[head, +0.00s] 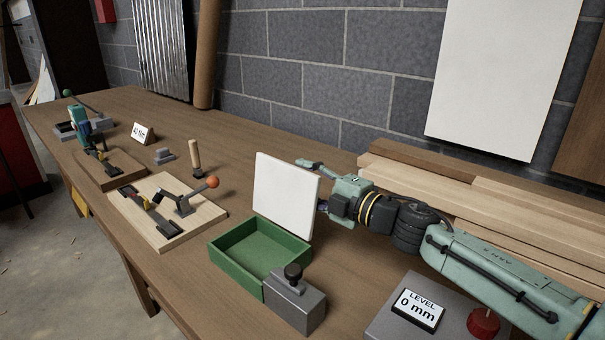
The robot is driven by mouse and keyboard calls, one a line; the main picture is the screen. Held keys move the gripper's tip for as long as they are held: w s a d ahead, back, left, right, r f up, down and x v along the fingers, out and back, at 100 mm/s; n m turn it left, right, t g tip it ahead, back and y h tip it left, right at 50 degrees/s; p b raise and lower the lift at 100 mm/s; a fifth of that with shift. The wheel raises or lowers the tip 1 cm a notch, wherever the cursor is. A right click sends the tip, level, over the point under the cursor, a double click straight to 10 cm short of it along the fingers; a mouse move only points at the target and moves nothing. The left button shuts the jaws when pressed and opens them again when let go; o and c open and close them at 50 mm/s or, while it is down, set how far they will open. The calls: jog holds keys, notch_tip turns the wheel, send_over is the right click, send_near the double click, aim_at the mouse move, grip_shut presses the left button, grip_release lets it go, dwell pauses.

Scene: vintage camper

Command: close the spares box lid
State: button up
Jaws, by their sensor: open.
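The spares box (262,247) is an open green tray-like box on the workbench, and its inside looks empty. Its lid (285,196) is a white panel standing upright along the box's far right side. My gripper (321,185) is just behind the lid, on the side away from the box. It is open. One finger shows above the lid's top right corner; the other is partly hidden behind the lid. I cannot tell whether either finger touches the lid.
A grey block with a black knob (293,273) adjoins the box's front right. A wooden board with an orange-knobbed lever (211,182) stands left. Stacked planks (480,187) lie behind my arm. A grey level panel with a red button (483,322) is at front right.

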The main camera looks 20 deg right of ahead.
jog(key=shift+w+a, duration=0.2)
jog(key=shift+w, duration=0.2)
jog(key=shift+c, duration=0.3)
grip_shut()
dwell(0.4)
